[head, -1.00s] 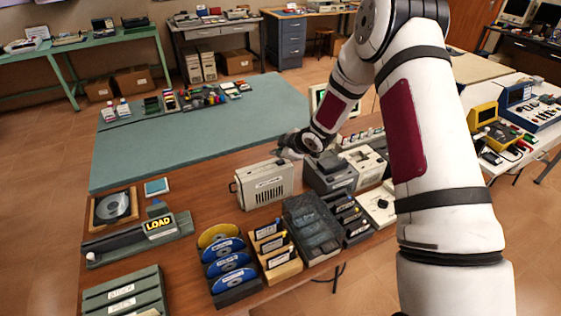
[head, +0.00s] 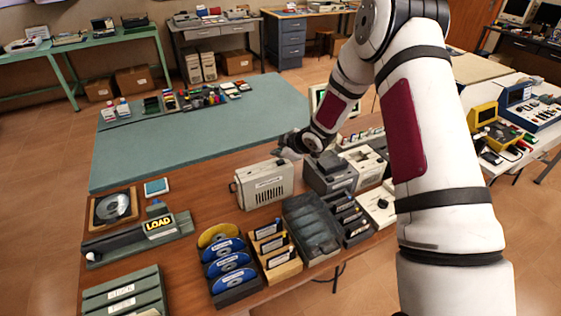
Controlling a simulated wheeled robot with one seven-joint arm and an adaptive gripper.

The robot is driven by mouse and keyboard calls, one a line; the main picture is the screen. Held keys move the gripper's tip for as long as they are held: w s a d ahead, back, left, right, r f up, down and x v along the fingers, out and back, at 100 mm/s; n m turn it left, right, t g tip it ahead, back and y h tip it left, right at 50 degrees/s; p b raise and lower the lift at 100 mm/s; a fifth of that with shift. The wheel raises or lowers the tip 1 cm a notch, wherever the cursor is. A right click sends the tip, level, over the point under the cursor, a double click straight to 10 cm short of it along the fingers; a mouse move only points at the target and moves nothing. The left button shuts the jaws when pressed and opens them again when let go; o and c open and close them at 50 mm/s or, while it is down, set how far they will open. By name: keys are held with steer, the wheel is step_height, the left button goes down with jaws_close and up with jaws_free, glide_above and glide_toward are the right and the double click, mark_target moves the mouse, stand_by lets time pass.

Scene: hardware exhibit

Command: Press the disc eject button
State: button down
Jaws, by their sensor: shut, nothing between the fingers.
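My gripper (head: 284,152) is small and dark in the head view, at the end of my white arm. It is shut and empty, just behind the upper right edge of a beige slotted box (head: 266,186) with a side handle and a label. I cannot tell whether its fingertips touch the box. No disc eject button can be made out at this size. A silver disc (head: 114,207) lies in a wood-framed unit at the left of the table.
A rack of blue and yellow discs (head: 231,262), a wooden holder (head: 277,251) and a dark open tray (head: 313,226) stand in front of the box. Grey devices (head: 331,172) stand right of it. The green mat (head: 200,130) behind is largely clear.

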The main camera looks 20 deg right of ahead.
mark_target(279, 162)
steer(key=shift+f, duration=0.15)
steer(key=shift+f, duration=0.25)
steer(key=shift+f, duration=0.4)
stand_by(0.8)
steer(key=shift+r, duration=0.8)
steer(key=shift+r, duration=0.1)
steer(key=shift+r, duration=2.45)
